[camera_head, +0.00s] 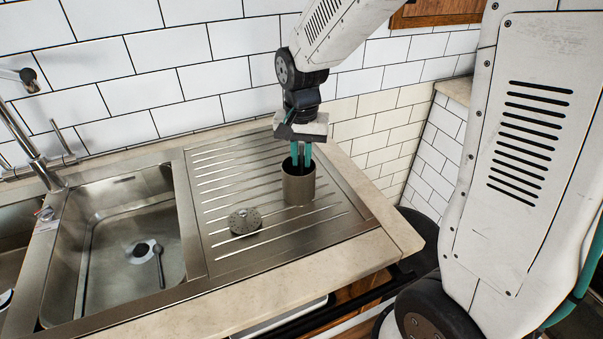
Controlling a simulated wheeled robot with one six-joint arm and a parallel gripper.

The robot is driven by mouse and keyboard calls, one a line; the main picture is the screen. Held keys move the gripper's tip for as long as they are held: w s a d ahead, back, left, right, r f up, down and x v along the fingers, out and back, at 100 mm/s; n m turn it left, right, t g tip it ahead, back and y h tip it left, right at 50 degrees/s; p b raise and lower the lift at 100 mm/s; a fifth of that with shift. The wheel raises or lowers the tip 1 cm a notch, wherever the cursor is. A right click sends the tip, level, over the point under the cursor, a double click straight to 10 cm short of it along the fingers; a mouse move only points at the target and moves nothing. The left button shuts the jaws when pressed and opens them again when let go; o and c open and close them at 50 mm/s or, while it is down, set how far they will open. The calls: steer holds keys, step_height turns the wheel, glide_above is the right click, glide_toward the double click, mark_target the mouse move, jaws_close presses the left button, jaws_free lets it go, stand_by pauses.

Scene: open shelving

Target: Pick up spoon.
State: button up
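My gripper (301,160) points straight down over a metal cylindrical cup (299,188) on the drainboard. Its two teal fingers reach into the mouth of the cup, with a narrow gap between them. The fingertips and the inside of the cup are hidden, so I cannot tell if anything is between them. No spoon is clearly visible in the cup. A small thin item with a rounded head and a handle, perhaps a spoon (159,266), lies in the sink basin beside the drain, well to the left of my gripper.
A round perforated metal piece (244,221) lies on the ribbed drainboard (232,189), left of the cup. The sink basin (110,262) and faucet (38,160) are further left. A tiled wall (190,60) stands close behind. The drainboard's left part is clear.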

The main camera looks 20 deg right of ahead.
jaws_close()
steer(key=shift+r, duration=0.1)
